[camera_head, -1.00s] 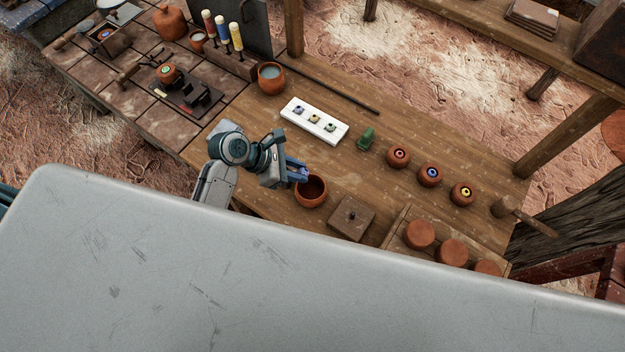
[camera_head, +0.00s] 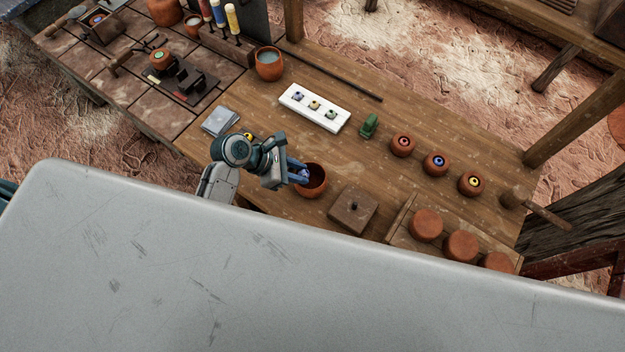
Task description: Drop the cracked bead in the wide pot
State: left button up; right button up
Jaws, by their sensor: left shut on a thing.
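A wide, open terracotta pot (camera_head: 319,188) stands on the wooden bench just right of my left gripper (camera_head: 302,173). The blue fingers of the left gripper are at the pot's upper left rim and partly cover its mouth. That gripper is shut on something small. The held thing is hidden by the fingers, so I cannot tell whether it is the cracked bead. A white tray (camera_head: 295,96) on the bench holds several small coloured beads; cracks are too small to tell. My right gripper is not in view.
A square wooden lid (camera_head: 353,208) lies right of the pot. A green object (camera_head: 369,125) and three small ringed pots (camera_head: 436,163) stand beyond. A liquid-filled pot (camera_head: 269,66) is farther back. Grey sheets (camera_head: 221,119) lie behind my left arm.

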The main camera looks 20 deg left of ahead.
pick_arm(q)
jog(key=shift+r, duration=0.1)
jog(key=o, duration=1)
jog(key=shift+o, duration=0.2)
jog(key=shift+s+a+r, duration=0.15)
jog(key=shift+a+r, duration=0.2)
jog(key=shift+a, duration=0.1)
jog(key=b+v, duration=0.2)
jog(key=v, duration=0.7)
jog(key=shift+r, duration=0.35)
jog(key=shift+s+a, duration=0.1)
jog(key=shift+a, duration=0.05)
